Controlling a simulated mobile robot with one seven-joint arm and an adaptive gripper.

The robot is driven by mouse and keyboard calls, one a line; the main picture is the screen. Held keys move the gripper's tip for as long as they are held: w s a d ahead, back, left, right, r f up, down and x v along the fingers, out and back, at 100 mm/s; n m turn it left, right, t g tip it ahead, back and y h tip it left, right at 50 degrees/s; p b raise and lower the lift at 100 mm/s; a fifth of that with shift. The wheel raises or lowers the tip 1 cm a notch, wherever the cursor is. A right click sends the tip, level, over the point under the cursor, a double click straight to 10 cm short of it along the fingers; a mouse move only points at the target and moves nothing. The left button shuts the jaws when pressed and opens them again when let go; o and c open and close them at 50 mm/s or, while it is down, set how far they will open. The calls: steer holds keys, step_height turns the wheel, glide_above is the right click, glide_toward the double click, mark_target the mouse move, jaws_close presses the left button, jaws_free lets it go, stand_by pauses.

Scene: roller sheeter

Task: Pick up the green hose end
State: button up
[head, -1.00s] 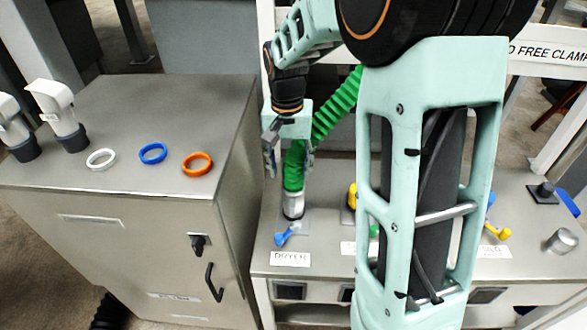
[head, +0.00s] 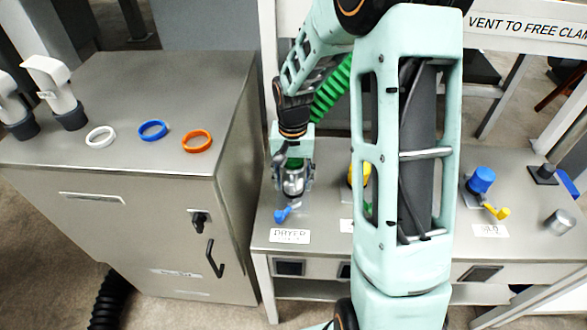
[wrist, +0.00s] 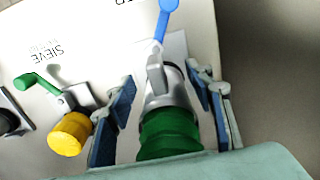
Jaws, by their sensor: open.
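The green hose (head: 331,92) comes down behind my arm to the dryer station. In the wrist view its green end (wrist: 168,133) sits on a grey metal fitting (wrist: 168,92) with a blue lever (wrist: 166,20). My gripper (wrist: 160,104) is open, with one finger on each side of the hose end and fitting. Gaps show between the fingers and the hose end. In the head view my gripper (head: 293,183) is low over the dryer fitting and hides most of the hose end.
A yellow cap (wrist: 70,135) with a green lever stands close to the left finger. A blue cap (head: 481,179) and a loose metal cylinder (head: 559,222) are farther right. White, blue (head: 153,130) and orange rings lie on the left cabinet (head: 100,165).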

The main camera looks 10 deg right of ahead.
steer(key=shift+f, duration=0.4)
steer(key=c, duration=1.3)
steer(key=shift+r, duration=0.1)
jaws_close()
steer(key=shift+w, duration=0.15)
